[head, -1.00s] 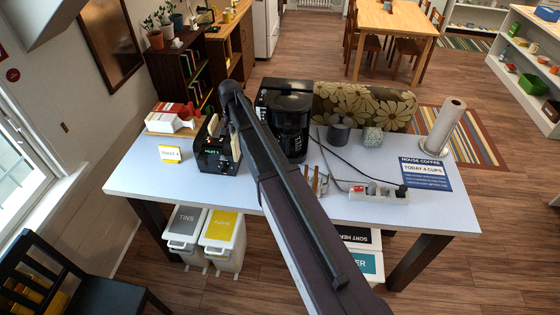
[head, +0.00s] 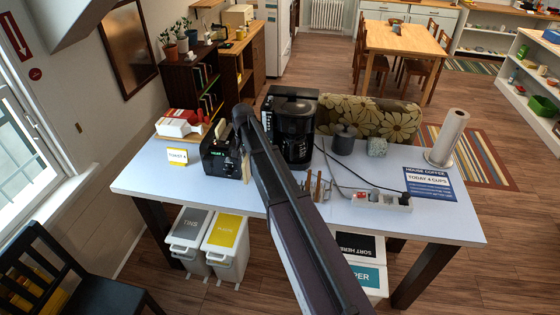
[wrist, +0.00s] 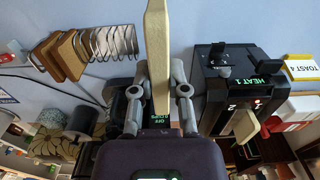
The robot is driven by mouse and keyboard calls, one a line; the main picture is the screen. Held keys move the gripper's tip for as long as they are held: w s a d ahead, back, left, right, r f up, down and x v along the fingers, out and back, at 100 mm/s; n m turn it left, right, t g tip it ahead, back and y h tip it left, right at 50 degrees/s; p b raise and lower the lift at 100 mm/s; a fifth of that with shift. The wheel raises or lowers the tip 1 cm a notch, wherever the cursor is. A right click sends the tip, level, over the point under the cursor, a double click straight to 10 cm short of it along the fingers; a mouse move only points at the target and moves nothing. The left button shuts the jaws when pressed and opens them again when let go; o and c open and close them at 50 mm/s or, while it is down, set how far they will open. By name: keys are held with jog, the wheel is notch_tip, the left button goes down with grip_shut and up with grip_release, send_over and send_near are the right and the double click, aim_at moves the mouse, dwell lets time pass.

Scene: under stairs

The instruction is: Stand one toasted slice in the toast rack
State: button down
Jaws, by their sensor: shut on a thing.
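My gripper (wrist: 160,78) is shut on a pale bread slice (wrist: 157,42), seen edge-on between the two fingers in the wrist view. In the head view my gripper (head: 243,122) is just right of the black toaster (head: 213,158), and the slice (head: 246,168) hangs upright below it, clear of the toaster. The toaster (wrist: 238,85) reads HEAT 1 in the wrist view; another pale slice (wrist: 245,126) shows by its slots. The wire toast rack (wrist: 112,42) lies left of my gripper, with brown slices (wrist: 72,58) at one end. In the head view the rack (head: 322,186) is partly behind my arm.
A coffee maker (head: 290,130) stands behind my arm. A power strip (head: 382,200), cables, a grey canister (head: 344,139), a sign (head: 430,186) and a paper towel roll (head: 447,138) are to the right. A TOAST 4 card (head: 177,156) stands left of the toaster. The front table strip is clear.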

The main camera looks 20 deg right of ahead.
jog(key=shift+s+f+b, duration=0.15)
jog(key=shift+f+b, duration=0.25)
jog(key=shift+f, duration=0.25)
notch_tip(320, 180, down, 12)
jog(key=b, duration=1.2)
jog(key=shift+s, duration=0.4)
jog(key=shift+a, duration=0.15)
